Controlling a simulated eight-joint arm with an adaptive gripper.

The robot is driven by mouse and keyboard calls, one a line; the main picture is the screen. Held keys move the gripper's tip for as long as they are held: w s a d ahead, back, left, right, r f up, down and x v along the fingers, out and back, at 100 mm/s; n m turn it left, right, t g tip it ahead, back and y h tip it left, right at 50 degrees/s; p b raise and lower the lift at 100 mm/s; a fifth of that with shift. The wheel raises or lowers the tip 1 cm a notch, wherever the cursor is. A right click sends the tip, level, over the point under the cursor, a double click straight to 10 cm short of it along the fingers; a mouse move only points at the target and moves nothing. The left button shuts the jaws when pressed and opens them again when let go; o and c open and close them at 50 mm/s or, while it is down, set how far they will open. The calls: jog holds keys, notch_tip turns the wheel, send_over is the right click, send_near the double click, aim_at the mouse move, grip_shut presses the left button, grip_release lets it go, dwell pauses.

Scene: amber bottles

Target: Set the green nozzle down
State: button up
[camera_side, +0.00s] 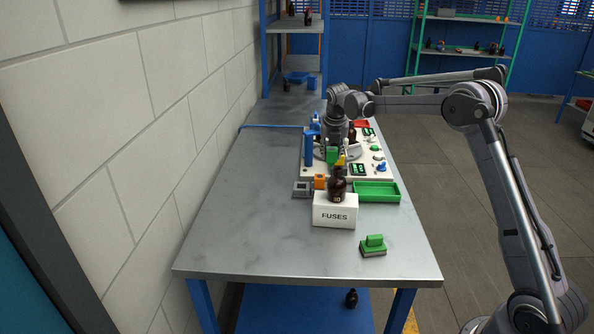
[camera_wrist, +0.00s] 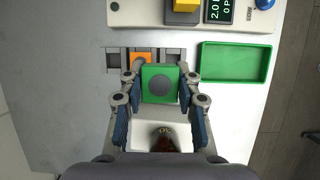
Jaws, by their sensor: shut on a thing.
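My gripper (camera_wrist: 160,90) is shut on the green nozzle (camera_wrist: 160,84), a square green block with a round grey centre. The nozzle also shows in the side view (camera_side: 331,155), held above the table. In the wrist view it overlaps the near edge of a grey holder (camera_wrist: 114,61) with several slots. An orange block (camera_wrist: 141,57) sits in the holder's middle. The left slot looks empty; the right part is partly hidden by the nozzle and fingers. I cannot tell whether the nozzle touches the holder.
A white FUSES box (camera_side: 335,212) and an amber bottle (camera_side: 337,190) with a yellow top are close by. A green tray (camera_side: 377,192) lies to the right, empty. A panel with displays (camera_side: 358,169) lies behind. A green-handled block (camera_side: 373,246) is in front. The table's left is clear.

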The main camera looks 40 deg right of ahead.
jog(key=w+a, duration=0.1)
jog(key=a, duration=2.7)
jog(key=w+a+f, duration=0.1)
jog(key=a+f, duration=0.1)
jog(key=a, duration=0.1)
jog(key=w+a+f, duration=0.1)
jog(key=a+f, duration=0.2)
jog(key=a, duration=0.1)
jog(key=w+a+f, duration=0.1)
jog(key=a+f, duration=0.1)
jog(key=a, duration=0.2)
jog(key=shift+w+f, duration=0.1)
jog(key=shift+f, duration=0.1)
jog(key=shift+a+f, duration=0.2)
jog(key=shift+f, duration=1.95)
jog(key=shift+f, duration=0.1)
jog(key=o, duration=1.1)
jog(key=shift+c, duration=0.2)
